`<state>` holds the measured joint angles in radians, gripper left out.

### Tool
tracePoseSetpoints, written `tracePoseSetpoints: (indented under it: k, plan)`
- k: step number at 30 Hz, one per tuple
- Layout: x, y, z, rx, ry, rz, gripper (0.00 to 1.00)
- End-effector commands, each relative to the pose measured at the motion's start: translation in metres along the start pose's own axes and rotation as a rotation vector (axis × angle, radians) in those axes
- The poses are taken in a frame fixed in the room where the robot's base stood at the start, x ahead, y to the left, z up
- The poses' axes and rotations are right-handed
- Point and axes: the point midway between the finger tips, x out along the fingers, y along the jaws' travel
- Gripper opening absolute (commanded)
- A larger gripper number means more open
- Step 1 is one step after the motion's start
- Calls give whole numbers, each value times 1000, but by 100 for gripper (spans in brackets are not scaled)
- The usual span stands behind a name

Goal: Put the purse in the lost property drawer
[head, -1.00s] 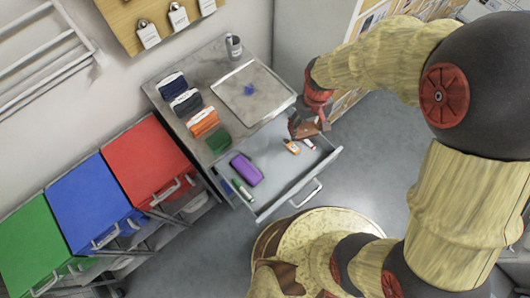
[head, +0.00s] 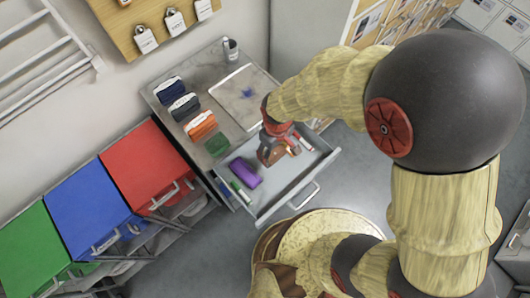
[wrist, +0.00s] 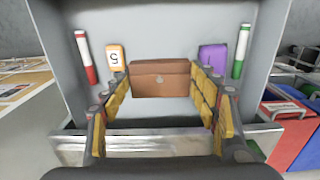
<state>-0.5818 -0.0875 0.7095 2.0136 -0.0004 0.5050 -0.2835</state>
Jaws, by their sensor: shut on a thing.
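The brown purse (head: 268,156) is held in my gripper (head: 272,146) over the middle of the open drawer (head: 290,182). In the wrist view the purse (wrist: 160,80) is between the two yellow-padded fingers of my gripper (wrist: 161,88). It looks upright, with its flap and a small clasp facing the camera. The drawer's grey floor and walls (wrist: 160,20) surround it in that view. I cannot tell whether the purse touches the drawer floor.
The drawer also holds a purple case (head: 244,172), a green marker (wrist: 241,52), a red-and-white marker (wrist: 85,55) and an orange-and-white item (wrist: 115,57). The counter above carries a tray (head: 246,97), a cup (head: 231,49) and several folded items (head: 200,126). Coloured bins (head: 150,165) stand left.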

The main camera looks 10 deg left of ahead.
Motion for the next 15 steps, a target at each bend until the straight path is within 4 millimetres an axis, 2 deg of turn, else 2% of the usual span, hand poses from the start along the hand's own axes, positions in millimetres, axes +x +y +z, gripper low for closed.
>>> tracePoseSetpoints:
  k: [1,6,15]
  plan:
    - [14,-1,-6,-1,-5,-1,34]
    - [40,-2,-29,-1,-3,-1,34]
    - [56,-2,-44,1,-2,-1,34]
